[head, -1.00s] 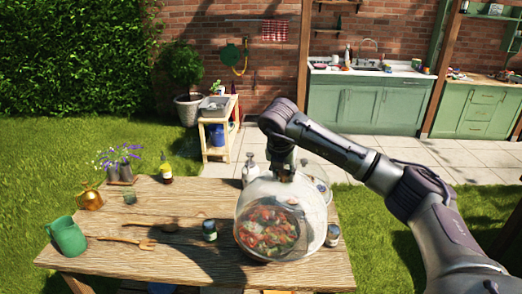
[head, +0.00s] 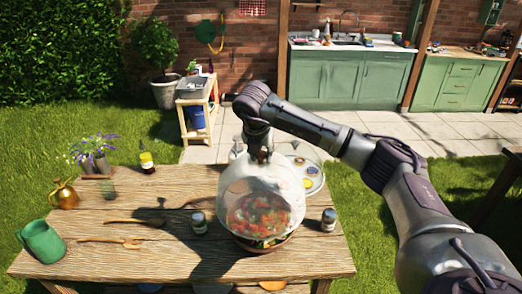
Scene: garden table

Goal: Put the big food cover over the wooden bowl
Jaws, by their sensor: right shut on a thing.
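The big food cover (head: 238,190) is a clear dome. My right gripper (head: 259,155) is shut on its top and holds it, tilted somewhat towards me, above the wooden bowl (head: 270,247). The bowl stands near the front right of the table and contains a colourful salad, seen through the clear dome. The bowl's lower front edge shows below the cover's rim. I cannot tell how large the gap between cover and bowl is. My left gripper is not in view.
The wooden table (head: 150,262) has small jars left (head: 199,224) and right (head: 328,220) of the bowl. A round plate (head: 315,180) with small items is behind the cover. A green jug (head: 42,242), wooden utensils (head: 110,240) and a flower pot (head: 98,165) are at left.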

